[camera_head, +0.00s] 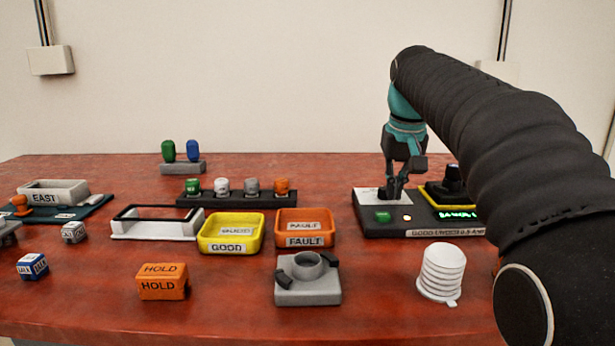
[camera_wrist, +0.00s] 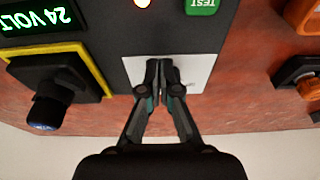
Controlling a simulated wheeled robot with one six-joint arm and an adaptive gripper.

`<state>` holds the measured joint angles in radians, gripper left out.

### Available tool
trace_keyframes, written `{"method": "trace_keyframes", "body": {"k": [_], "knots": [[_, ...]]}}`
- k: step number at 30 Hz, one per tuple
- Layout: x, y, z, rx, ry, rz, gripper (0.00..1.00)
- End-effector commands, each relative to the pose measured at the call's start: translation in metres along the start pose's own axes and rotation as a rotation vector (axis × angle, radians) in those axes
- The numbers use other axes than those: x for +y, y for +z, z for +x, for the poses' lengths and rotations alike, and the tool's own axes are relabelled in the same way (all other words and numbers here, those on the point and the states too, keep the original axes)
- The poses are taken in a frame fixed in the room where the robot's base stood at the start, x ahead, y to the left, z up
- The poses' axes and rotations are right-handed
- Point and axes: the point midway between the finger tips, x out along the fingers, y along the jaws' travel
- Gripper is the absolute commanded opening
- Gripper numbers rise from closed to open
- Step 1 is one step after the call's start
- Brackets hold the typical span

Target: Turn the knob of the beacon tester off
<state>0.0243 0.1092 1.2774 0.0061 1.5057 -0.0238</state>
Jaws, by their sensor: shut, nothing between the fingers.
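A green TEST button (camera_wrist: 201,5) and a lit lamp (camera_wrist: 142,3) are on the tester. A rack of coloured caps (camera_head: 238,198) stands to its left. Yellow (camera_head: 230,247) and orange trays (camera_head: 305,240) lie mid-table.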

Motion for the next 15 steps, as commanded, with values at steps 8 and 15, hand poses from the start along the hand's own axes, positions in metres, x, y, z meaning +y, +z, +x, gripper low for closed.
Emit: {"method": "trace_keyframes", "body": {"k": [8,15], "knots": [[0.0003,-0.0004,0.0001,0.002,0.000,0.000,0.00],[0.0026,0.0058,-0.0015,0.002,0.000,0.001,0.00]]}}
